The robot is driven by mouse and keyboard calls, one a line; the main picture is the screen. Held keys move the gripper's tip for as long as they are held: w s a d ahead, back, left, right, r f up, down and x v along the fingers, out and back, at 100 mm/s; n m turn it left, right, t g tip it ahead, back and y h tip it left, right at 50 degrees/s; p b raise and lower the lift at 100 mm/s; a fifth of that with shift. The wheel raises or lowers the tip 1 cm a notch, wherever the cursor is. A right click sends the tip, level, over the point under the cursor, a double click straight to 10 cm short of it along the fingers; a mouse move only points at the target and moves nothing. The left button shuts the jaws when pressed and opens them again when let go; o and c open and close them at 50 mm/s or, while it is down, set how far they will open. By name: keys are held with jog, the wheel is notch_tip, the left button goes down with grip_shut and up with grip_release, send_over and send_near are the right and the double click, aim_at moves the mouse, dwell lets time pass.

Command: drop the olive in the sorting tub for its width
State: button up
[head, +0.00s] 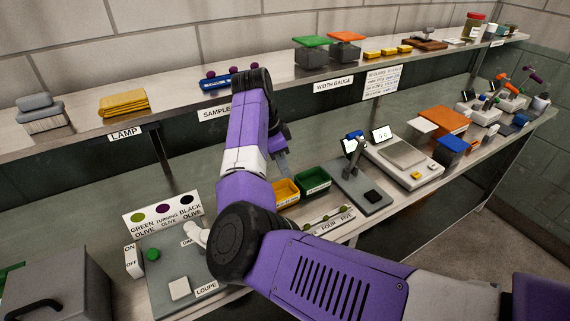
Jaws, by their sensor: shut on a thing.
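My gripper (283,163) points down at the end of my arm, above and behind the sorting tubs. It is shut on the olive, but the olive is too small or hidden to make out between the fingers. A yellow tub (287,191) and a green tub (313,179) stand side by side on the lower bench, just below my gripper. A strip labelled FOUR and FIVE (335,221) lies in front of them, with small green pieces on it. My arm may hide more tubs to the left.
A blue rack (215,84) with dark olives stands on the upper shelf behind my arm. A grey stand with a small screen (361,185) and a scale (403,153) are right of the tubs.

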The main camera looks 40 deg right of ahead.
jog(key=shift+f+b, duration=2.45)
jog(key=shift+f, duration=0.55)
jog(key=shift+d, duration=0.1)
jog(key=o, duration=0.9)
jog(key=shift+c, duration=0.2)
jog(key=shift+r, duration=0.1)
jog(key=s+v, duration=0.1)
jog(key=v, duration=0.6)
jog(key=shift+w+r+b, duration=0.3)
jog(key=shift+w+b, duration=0.1)
jog(key=shift+w, duration=0.1)
